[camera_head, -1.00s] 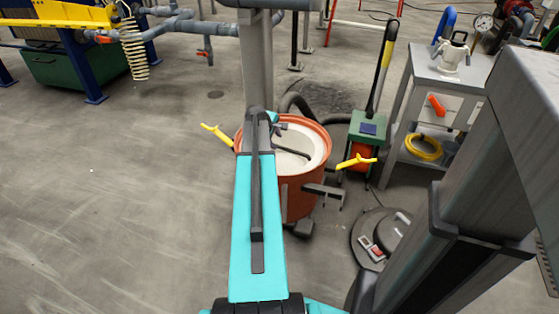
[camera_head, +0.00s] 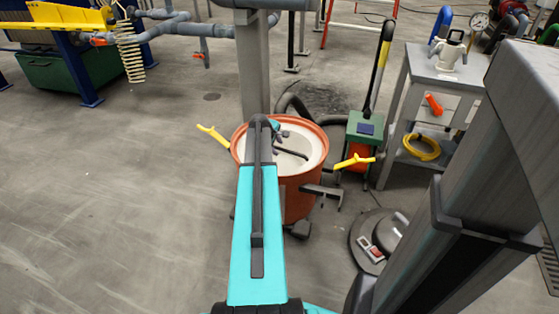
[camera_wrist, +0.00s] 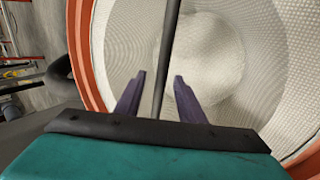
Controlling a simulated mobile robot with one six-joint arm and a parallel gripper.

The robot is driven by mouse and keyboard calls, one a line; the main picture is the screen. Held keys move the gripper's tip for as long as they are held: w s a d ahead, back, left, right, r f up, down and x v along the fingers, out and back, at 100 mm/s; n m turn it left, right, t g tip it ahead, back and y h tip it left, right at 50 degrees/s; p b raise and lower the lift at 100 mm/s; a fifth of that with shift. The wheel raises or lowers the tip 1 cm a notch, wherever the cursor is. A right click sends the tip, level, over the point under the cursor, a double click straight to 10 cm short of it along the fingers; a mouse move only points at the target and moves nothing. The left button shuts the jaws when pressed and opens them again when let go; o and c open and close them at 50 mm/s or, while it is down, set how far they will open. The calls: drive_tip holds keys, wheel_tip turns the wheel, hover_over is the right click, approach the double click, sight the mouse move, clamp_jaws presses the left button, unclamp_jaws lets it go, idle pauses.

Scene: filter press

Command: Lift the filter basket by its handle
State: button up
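The filter basket (camera_head: 312,151) has a white mesh inside and sits in an orange round tub (camera_head: 300,200). In the wrist view its white mesh (camera_wrist: 240,50) fills most of the picture, inside the orange rim (camera_wrist: 83,45). The handle (camera_head: 290,152) is a thin dark bar over the mesh. In the wrist view the handle (camera_wrist: 169,35) runs between the two purple fingers of my gripper (camera_wrist: 160,75). The fingers are apart, with a gap on each side of the bar. I cannot tell how deep the bar lies between them. In the head view my arm mostly hides my gripper.
Yellow levers (camera_head: 212,134) (camera_head: 354,161) stick out on both sides of the tub. A grey post (camera_head: 254,70) stands behind it. A green and orange unit (camera_head: 364,130) and a grey cart (camera_head: 445,62) stand to the right. The floor (camera_head: 110,190) at left is clear.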

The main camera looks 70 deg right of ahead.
drive_tip(key=shift+d+f, duration=0.3)
drive_tip(key=shift+f, duration=0.1)
drive_tip(key=shift+s+b+x, duration=0.1)
drive_tip(key=shift+b+x, duration=0.5)
drive_tip(key=shift+x, duration=0.7)
drive_tip(key=shift+s+b+x, duration=0.15)
drive_tip(key=shift+b+x, duration=0.4)
drive_tip(key=shift+x, duration=0.75)
drive_tip(key=shift+a+f, duration=0.1)
drive_tip(key=shift+a, duration=0.05)
clamp_jaws()
